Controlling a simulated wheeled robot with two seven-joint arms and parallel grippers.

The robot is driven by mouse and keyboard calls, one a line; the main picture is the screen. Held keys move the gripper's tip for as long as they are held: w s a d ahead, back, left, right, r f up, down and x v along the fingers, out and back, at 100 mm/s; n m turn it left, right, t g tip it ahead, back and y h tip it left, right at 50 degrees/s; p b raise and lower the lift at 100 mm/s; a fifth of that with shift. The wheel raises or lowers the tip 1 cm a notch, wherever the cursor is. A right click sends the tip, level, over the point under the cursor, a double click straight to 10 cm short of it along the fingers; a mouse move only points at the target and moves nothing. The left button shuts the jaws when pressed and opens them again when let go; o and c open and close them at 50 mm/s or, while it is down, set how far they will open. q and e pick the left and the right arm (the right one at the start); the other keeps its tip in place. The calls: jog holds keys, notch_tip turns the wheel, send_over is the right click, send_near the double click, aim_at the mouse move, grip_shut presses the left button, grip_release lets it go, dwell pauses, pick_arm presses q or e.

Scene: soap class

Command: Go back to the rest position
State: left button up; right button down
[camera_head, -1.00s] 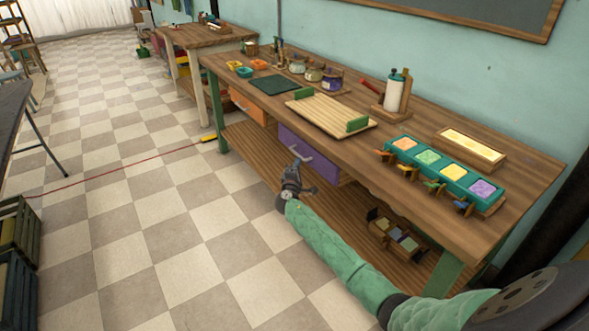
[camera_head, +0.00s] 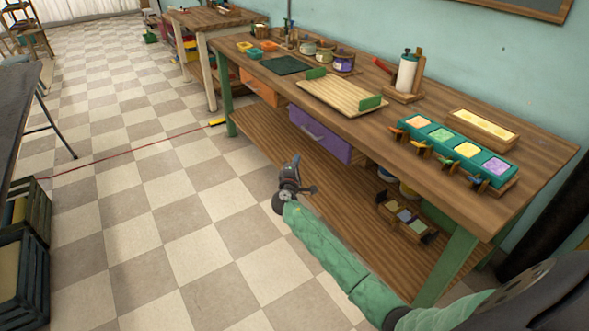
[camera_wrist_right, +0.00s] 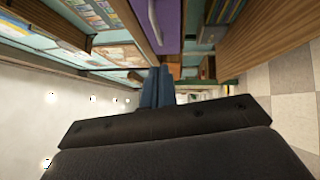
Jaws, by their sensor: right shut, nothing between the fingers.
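My right gripper (camera_head: 295,163) is at the end of my green-sleeved arm, in front of the workbench (camera_head: 420,150) and apart from it. It is shut and empty. In the right wrist view its two dark blue fingers (camera_wrist_right: 158,88) are together. The purple drawer (camera_head: 320,135) under the bench top is behind the gripper and looks closed. It also shows in the right wrist view (camera_wrist_right: 165,22). My left gripper is not in either view.
A teal mold tray (camera_head: 470,150), a wooden tray with green ends (camera_head: 345,95) and a paper roll (camera_head: 407,75) stand on the bench. Small items sit on the lower shelf. Dark crates (camera_head: 25,215) are at left.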

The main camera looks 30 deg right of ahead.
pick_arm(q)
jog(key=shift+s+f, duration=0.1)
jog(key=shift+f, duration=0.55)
pick_arm(e)
jog(key=v, duration=0.2)
jog(key=shift+s+a, duration=0.2)
